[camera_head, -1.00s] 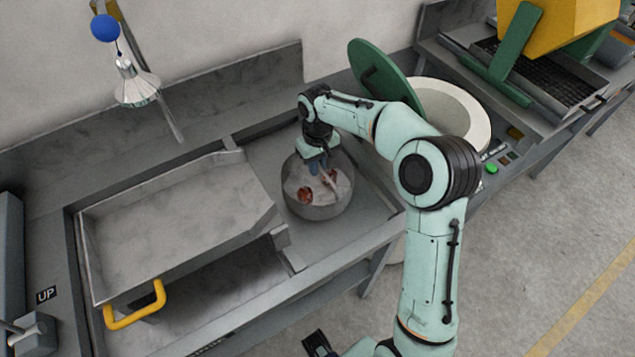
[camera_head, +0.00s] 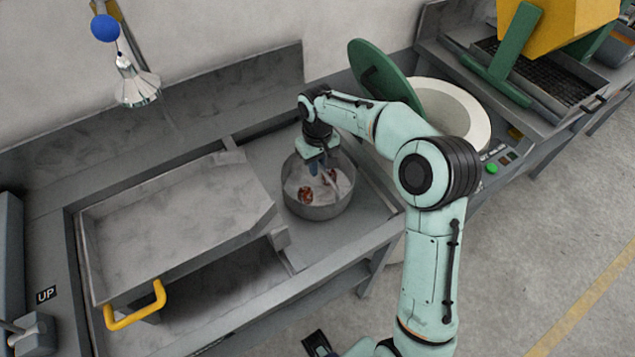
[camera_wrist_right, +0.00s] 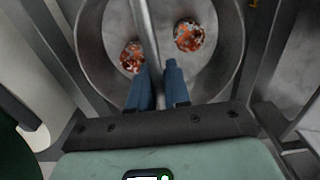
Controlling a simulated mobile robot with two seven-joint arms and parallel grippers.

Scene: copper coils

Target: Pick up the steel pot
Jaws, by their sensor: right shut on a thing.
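The steel pot (camera_head: 318,212) is a round, open grey vessel on the grey bench, right of the sloped tray. Two reddish, speckled lumps (camera_head: 305,194) lie inside it. My right gripper (camera_head: 314,168) reaches down into the pot's opening from above. In the right wrist view, its blue fingers (camera_wrist_right: 158,68) are close together on a grey bar that crosses the pot's opening, seemingly its handle. The pot's inner wall (camera_wrist_right: 225,55) also shows there, around the fingertips. The fingers hide where the bar ends. The pot appears to rest on the bench. My left gripper is not seen.
A large sloped steel tray (camera_head: 180,225) with a yellow handle (camera_head: 135,306) stands left of the pot. A white round vessel (camera_head: 470,112) with a green lid (camera_head: 378,75) stands to the right. A lamp-like fitting (camera_head: 137,85) hangs at the upper left.

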